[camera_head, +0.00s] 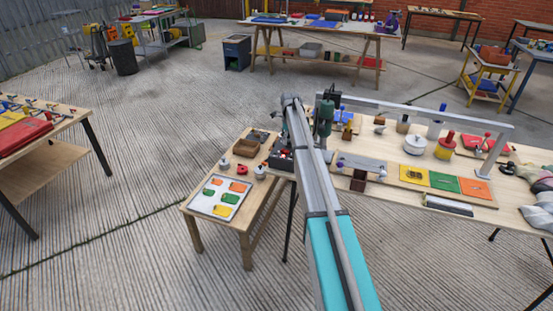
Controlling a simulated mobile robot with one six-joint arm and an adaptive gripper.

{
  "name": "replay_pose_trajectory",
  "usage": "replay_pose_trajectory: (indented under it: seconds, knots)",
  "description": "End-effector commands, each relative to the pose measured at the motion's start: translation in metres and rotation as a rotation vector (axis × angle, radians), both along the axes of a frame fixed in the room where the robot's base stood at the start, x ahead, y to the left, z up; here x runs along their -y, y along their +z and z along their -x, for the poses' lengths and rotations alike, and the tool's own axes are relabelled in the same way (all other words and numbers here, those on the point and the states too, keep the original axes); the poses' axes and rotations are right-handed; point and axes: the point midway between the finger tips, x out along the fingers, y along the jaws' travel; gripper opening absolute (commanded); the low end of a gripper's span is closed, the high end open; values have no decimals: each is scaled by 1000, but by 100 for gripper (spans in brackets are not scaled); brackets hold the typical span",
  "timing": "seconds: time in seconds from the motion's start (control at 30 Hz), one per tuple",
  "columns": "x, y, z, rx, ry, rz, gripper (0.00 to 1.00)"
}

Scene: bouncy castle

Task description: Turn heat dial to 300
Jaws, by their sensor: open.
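I cannot pick out a heat dial or its markings in the head view; the fittings on the workbench are too small to read. The wooden workbench (400,208) at the right carries a yellow round piece with a red knob (446,146) and a white round lidded pot (415,145). My teal and grey arm reaches from the bottom middle up over the left end of this bench. I cannot make out my gripper; the arm may hide it. The arm also covers part of the bench's left end.
A low wooden table with a white tray (219,197) stands left of my arm. Open concrete floor (130,180) lies further left.

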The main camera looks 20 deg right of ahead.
Motion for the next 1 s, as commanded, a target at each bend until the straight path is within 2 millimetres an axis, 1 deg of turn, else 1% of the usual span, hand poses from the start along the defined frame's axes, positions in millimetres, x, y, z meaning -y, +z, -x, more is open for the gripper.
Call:
replay_pose_trajectory:
  seconds: [0.03,1.0]
  knots:
    - [0,11,0,0,1,0,81]
    - [0,90,0,0,5,0,81]
